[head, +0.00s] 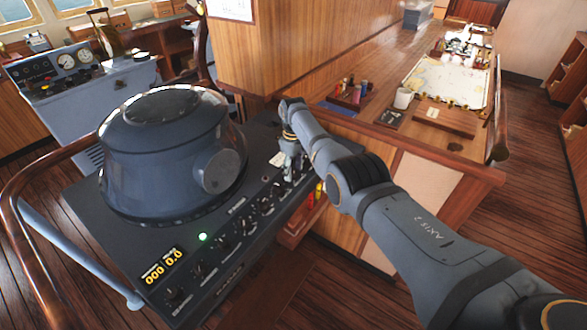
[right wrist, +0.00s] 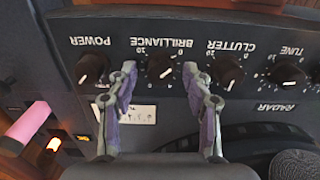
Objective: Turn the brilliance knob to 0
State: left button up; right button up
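The brilliance knob (right wrist: 161,67) is a round black knob with a white pointer mark on the dark radar panel. Its label appears upside down in the right wrist view, and I cannot read the exact setting. My right gripper (right wrist: 159,72) is open, with one fingertip on each side of this knob and visible gaps. In the head view the right gripper (head: 290,168) points down at the far end of the panel's knob row and hides the knob there. My left gripper is not in view.
The power knob (right wrist: 91,68) and clutter knob (right wrist: 227,70) flank the brilliance knob closely. The tune knob (right wrist: 287,76) is farther right. The large grey radar hood (head: 165,150) rises beside the knob row. A wooden chart counter (head: 420,60) stands behind.

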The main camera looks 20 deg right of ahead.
aim_at(294, 171)
notch_tip(294, 171, up, 12)
dwell(0.5)
jog(key=shift+f, duration=0.1)
